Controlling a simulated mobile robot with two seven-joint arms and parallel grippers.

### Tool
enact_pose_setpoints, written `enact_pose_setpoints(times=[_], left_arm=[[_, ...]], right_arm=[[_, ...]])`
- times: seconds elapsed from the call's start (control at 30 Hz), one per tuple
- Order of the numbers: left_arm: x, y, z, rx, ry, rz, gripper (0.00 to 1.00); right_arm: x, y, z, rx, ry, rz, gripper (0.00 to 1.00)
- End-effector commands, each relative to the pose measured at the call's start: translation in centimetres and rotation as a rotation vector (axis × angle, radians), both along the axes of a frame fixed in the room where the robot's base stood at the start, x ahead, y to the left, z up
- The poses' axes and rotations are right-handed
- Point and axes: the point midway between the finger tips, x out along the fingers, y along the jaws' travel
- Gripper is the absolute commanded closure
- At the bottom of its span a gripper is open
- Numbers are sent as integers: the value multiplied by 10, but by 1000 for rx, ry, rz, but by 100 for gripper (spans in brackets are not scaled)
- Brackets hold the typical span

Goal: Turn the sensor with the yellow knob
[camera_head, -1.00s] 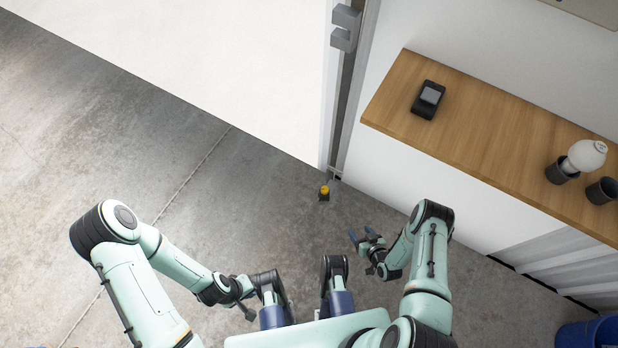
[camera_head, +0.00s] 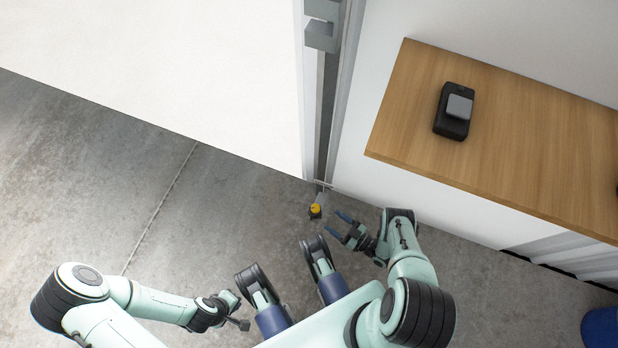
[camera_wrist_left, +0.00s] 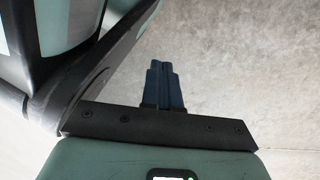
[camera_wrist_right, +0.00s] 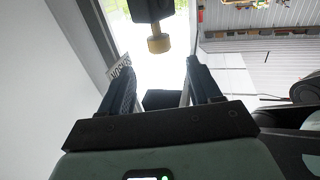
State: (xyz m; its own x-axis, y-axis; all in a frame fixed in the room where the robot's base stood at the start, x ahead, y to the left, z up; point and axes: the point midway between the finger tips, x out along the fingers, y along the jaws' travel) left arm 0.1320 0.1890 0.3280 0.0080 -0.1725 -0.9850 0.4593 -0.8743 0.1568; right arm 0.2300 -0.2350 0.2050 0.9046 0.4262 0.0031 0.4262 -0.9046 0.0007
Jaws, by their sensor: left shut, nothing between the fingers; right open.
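The sensor (camera_head: 315,212) is a small dark block with a yellow knob (camera_head: 315,208), low beside the door frame in the head view. In the right wrist view the yellow knob (camera_wrist_right: 159,44) hangs below a dark body (camera_wrist_right: 151,9), beyond and between the fingertips. My right gripper (camera_head: 338,223) is open, just right of the knob and apart from it; its two blue fingers also show in the right wrist view (camera_wrist_right: 160,75). My left gripper (camera_head: 243,311) is at the lower left, well away from the sensor. The left wrist view shows its fingers (camera_wrist_left: 161,68) together and empty.
A wooden counter (camera_head: 400,130) on a white base stands to the right, with a black device (camera_head: 454,112) on it. A large white panel (camera_head: 150,70) and a metal door post (camera_head: 325,100) stand ahead. Bare concrete floor (camera_head: 90,190) is clear to the left. A blue bin (camera_head: 603,328) is at the lower right.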

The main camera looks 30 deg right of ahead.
Motion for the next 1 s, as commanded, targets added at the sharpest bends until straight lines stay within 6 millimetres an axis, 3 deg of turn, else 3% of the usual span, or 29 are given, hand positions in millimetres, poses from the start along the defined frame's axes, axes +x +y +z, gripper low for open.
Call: enact_pose_setpoints(times=[0.3, 0.5, 0.7, 0.97, 1.0], left_arm=[[-21, 3, -13, -4, 71, 8, 100], [-35, 4, -19, -8, 117, 12, 100], [-42, 5, -21, -9, 139, 14, 100], [-43, 5, -21, -10, 141, 15, 100], [-43, 5, -21, -10, 141, 15, 100]], right_arm=[[63, 29, 0, -1, -2, 1, 37], [91, 42, 0, -1, 0, 0, 37], [103, 47, 0, -1, 2, -2, 37], [104, 48, 0, -1, 3, -2, 37], [104, 48, 0, -1, 3, -2, 43]])
